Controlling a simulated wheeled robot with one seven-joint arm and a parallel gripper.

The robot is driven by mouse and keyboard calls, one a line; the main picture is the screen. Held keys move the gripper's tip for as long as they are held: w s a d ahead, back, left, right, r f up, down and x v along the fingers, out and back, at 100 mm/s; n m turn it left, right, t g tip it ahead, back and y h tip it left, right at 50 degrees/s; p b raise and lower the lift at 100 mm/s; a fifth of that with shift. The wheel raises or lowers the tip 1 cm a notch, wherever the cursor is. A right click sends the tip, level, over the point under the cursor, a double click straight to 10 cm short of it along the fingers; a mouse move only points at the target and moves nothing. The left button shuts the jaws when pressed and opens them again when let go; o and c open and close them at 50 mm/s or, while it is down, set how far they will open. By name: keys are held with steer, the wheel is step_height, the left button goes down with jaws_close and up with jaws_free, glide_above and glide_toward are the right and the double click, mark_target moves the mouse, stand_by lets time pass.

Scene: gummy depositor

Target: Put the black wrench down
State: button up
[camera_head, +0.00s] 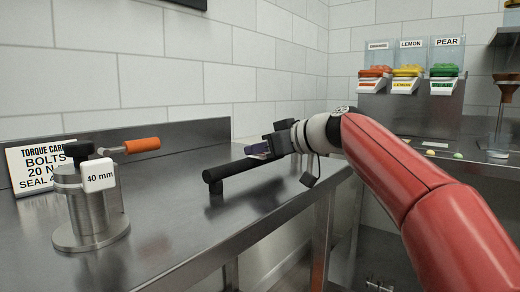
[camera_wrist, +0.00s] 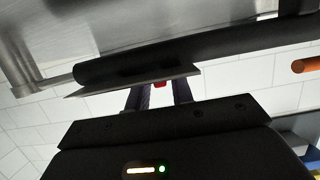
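The black wrench (camera_head: 232,171) is a long dark bar with a short head pointing down at its left end. It lies level, low over the steel bench; whether its head touches the bench is hard to tell. My gripper (camera_head: 262,150) is at the bar's right part, its fingers meeting it. In the wrist view the wrench (camera_wrist: 215,50) crosses the upper part of the picture.
The steel bench (camera_head: 150,255) is mostly bare. At left a metal post (camera_head: 91,210) with a "40 mm" tag bears an orange-handled tool (camera_head: 142,145); a torque card (camera_head: 35,165) stands behind. A back ledge and tiled wall bound the bench. Fruit dispensers (camera_head: 407,85) stand at right.

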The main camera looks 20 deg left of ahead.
steer(key=shift+o, duration=0.8)
steer(key=shift+r, duration=0.1)
steer(key=shift+r, duration=0.15)
steer(key=b+v, duration=0.1)
steer(key=v, duration=1.1)
